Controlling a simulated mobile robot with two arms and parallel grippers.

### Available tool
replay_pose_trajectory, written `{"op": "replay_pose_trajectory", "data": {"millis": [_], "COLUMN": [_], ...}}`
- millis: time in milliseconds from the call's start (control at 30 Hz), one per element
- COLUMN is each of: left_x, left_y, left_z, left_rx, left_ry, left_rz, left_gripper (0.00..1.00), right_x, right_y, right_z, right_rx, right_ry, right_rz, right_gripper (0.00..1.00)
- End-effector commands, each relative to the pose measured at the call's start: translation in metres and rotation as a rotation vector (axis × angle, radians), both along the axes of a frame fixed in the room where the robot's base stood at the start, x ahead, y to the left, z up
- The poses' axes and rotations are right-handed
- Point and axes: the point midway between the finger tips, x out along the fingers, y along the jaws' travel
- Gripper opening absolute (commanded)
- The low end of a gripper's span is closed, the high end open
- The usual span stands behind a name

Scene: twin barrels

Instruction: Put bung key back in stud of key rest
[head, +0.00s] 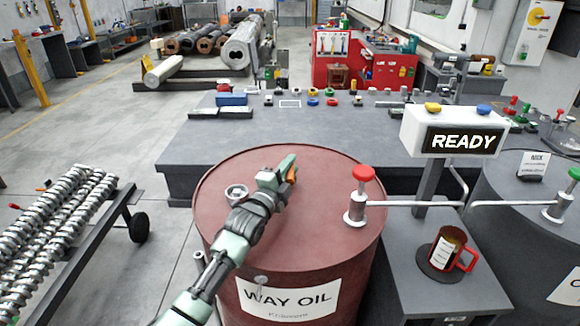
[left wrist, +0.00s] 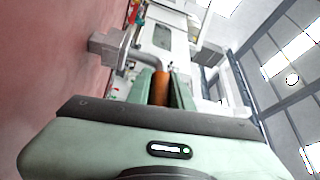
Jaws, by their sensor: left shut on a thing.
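My left gripper (head: 284,172) reaches over the red way-oil barrel (head: 300,235) and is shut on the bung key. I cannot tell if the head touches the top. A grey ring-shaped fitting (head: 236,192) is on the barrel top, left of the gripper. I cannot pick out the key rest or its stud. My right gripper is out of view.
A tap with a red knob (head: 362,175) stands on the barrel's right side. A READY display (head: 455,138) and a mug (head: 449,247) are farther right. A second barrel (head: 510,225) is at the right edge. A grey table (head: 210,155) with small items lies behind.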

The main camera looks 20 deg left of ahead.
Motion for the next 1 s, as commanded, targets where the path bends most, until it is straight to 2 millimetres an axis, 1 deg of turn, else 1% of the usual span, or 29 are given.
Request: {"op": "replay_pose_trajectory", "data": {"millis": [700, 733, 767, 800, 833, 1000], "left_x": [0.000, 0.000, 0.000, 0.000, 0.000, 0.000], "left_y": [0.000, 0.000, 0.000, 0.000, 0.000, 0.000], "left_z": [-0.015, -0.015, -0.014, -0.015, -0.015, -0.016], "left_rx": [0.000, 0.000, 0.000, 0.000, 0.000, 0.000], "left_ry": [-0.006, -0.006, -0.006, -0.006, -0.005, -0.003], "left_rz": [-0.001, -0.001, -0.001, -0.001, 0.000, 0.000], "left_gripper": [0.00, 0.24, 0.33, 0.44, 0.47, 0.47], "right_x": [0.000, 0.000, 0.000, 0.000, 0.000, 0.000], "right_y": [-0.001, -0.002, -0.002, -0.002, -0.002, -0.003], "right_z": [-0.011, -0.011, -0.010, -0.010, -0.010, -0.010], "right_rx": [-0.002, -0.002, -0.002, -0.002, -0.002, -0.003], "right_ry": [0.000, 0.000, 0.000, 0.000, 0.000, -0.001], "right_rz": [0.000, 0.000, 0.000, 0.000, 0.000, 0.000], "right_gripper": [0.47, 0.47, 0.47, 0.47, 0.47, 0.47]}}
